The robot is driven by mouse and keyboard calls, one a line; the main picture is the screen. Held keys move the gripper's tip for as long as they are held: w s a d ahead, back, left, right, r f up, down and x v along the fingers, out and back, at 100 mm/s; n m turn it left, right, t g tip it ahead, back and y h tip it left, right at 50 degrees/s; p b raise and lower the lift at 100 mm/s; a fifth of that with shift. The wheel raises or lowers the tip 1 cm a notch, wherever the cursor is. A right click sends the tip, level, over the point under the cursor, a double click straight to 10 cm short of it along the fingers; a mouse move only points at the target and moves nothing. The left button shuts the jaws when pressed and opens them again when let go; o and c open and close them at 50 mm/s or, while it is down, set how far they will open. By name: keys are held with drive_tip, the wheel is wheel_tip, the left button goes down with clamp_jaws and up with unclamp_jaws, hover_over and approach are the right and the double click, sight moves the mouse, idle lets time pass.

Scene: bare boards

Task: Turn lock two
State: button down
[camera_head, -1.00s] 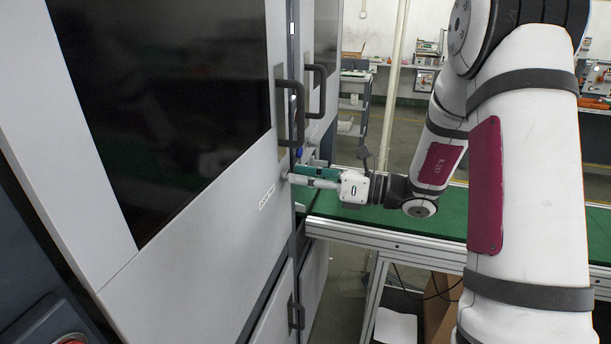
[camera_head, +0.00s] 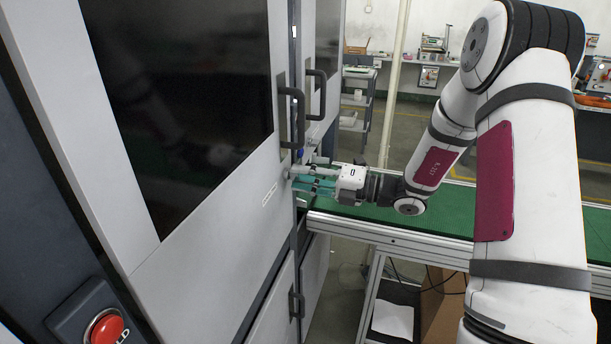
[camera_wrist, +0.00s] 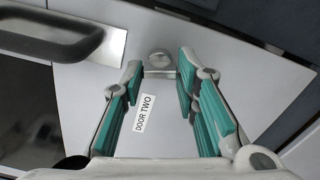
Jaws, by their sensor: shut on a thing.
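The grey cabinet door (camera_head: 240,225) has a dark window and a label reading "DOOR TWO" (camera_wrist: 146,113). Lock two is a small round metal lock (camera_wrist: 159,57) near the door's edge, beside the handle. A short metal piece of it (camera_wrist: 160,73) lies crosswise between my fingertips. My gripper (camera_wrist: 163,75) has teal-padded fingers and is shut on this piece at the tips, with a wide gap between the fingers behind. In the head view, my gripper (camera_head: 291,176) reaches the door from the right, below the black handle. The lock is mostly hidden there by the fingers.
The black door handle (camera_head: 291,118) stands out just above my gripper; it also shows in the wrist view (camera_wrist: 60,35). A green conveyor (camera_head: 455,228) runs below and right of my wrist. A red button (camera_head: 104,328) is at the lower left.

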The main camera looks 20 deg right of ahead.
drive_tip(key=shift+m+p, duration=0.3)
drive_tip(key=shift+m, duration=1.2)
drive_tip(key=c, duration=1.2)
unclamp_jaws()
drive_tip(key=shift+c, duration=0.2)
drive_tip(key=v, duration=1.2)
